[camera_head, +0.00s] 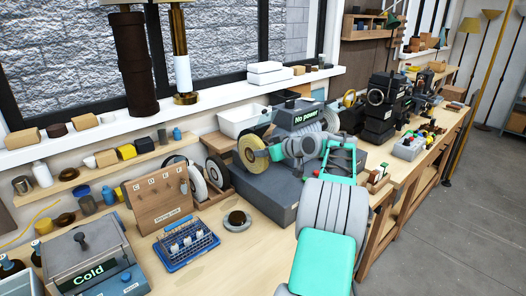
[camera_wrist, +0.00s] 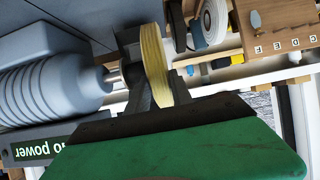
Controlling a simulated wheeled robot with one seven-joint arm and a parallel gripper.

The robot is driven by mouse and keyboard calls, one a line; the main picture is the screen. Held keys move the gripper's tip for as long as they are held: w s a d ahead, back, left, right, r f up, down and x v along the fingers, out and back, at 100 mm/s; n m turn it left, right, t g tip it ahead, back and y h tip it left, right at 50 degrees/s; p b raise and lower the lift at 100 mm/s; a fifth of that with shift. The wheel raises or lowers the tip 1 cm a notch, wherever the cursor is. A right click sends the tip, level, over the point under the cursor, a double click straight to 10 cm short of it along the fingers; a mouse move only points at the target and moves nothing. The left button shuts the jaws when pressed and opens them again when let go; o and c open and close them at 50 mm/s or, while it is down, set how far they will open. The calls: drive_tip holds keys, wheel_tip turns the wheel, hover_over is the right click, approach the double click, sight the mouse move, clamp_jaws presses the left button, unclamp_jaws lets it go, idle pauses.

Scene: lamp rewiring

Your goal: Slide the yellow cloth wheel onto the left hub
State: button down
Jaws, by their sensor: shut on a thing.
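The yellow cloth wheel (camera_head: 252,154) stands on edge above the left part of the grey machine base. It shows nearly edge-on in the wrist view (camera_wrist: 155,64). My gripper (camera_wrist: 153,82) is shut on it, with grey fingers on both sides of the wheel. In the wrist view the ribbed grey motor (camera_wrist: 50,82) ends in a short metal hub (camera_wrist: 114,76) pointing at the wheel. The wheel is close beside the hub's end. A finger hides the space between them, so I cannot tell whether they touch.
A "No power" sign (camera_head: 307,117) stands behind. Left of the base are a wooden rack (camera_head: 158,199) and pale wheels (camera_head: 197,181). A blue tray (camera_head: 187,245) and a dark round item on a pale disc (camera_head: 237,220) lie in front. Some bench is bare near the front.

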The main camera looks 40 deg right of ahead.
drive_tip(key=shift+d+r, duration=0.1)
drive_tip(key=shift+d, duration=0.1)
drive_tip(key=shift+d+p, duration=0.45)
drive_tip(key=shift+d, duration=0.05)
drive_tip(key=shift+d+p, duration=0.45)
drive_tip(key=shift+d, duration=0.15)
drive_tip(key=shift+d, duration=0.1)
drive_tip(key=shift+d+p, duration=0.45)
drive_tip(key=shift+p, duration=0.05)
drive_tip(key=shift+d+p, duration=0.4)
drive_tip(key=shift+d, duration=0.05)
idle(0.8)
drive_tip(key=c, duration=1.1)
unclamp_jaws()
drive_tip(key=shift+o, duration=0.2)
